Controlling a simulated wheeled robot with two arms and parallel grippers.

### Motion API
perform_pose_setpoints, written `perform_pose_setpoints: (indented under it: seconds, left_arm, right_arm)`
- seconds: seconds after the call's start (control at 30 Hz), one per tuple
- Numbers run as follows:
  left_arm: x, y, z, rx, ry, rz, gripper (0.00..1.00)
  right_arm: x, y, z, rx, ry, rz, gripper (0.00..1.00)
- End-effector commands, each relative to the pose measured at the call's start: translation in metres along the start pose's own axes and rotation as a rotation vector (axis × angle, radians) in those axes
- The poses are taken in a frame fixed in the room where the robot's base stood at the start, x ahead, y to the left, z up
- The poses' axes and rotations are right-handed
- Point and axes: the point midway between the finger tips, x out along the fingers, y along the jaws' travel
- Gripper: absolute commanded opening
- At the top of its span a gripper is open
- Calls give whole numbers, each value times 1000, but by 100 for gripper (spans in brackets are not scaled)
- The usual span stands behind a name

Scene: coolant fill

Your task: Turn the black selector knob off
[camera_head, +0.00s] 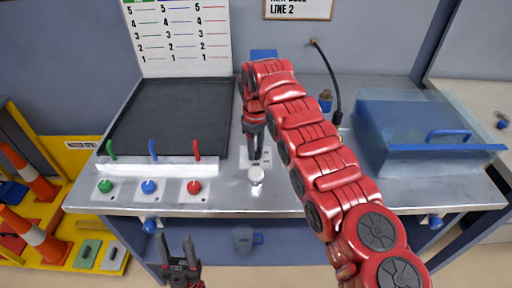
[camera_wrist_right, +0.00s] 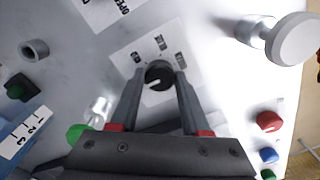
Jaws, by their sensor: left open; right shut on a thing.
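The black selector knob (camera_wrist_right: 159,74) shows in the right wrist view on a pale plate with small dark labels around it, too small to read surely. A white mark is on its face. My right gripper (camera_wrist_right: 160,78) is shut on the knob, one finger on each side. In the head view my right gripper (camera_head: 255,156) points down at the small label plate (camera_head: 278,158) on the bench, and the knob is hidden there. My left gripper (camera_head: 178,243) is open and empty, low in front of the bench edge.
A white round-topped knob (camera_head: 256,175) stands close in front of my right gripper. Green (camera_head: 105,186), blue (camera_head: 149,187) and red (camera_head: 194,187) buttons lie left. A blue translucent box (camera_head: 415,130) stands right; a dark tray (camera_head: 170,115) lies back left.

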Motion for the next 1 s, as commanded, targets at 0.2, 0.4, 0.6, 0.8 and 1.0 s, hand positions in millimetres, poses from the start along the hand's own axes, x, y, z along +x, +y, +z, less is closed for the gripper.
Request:
perform_pose_setpoints:
  seconds: [0.2, 0.4, 0.6, 0.8, 1.0]
  left_arm:
    - [0, 0, 0, 0, 0, 0, 50]
    - [0, 0, 0, 0, 0, 0, 50]
    - [0, 0, 0, 0, 0, 0, 50]
    - [0, 0, 0, 0, 0, 0, 50]
    - [0, 0, 0, 0, 0, 0, 50]
  right_arm:
    - [-1, 0, 0, -6, 1, 2, 0]
    - [-1, 0, 0, -6, 1, 2, 48]
    - [0, 0, 0, -5, 1, 1, 76]
    - [0, 0, 0, -5, 0, 1, 76]
    - [-14, 0, -2, -6, 1, 4, 76]
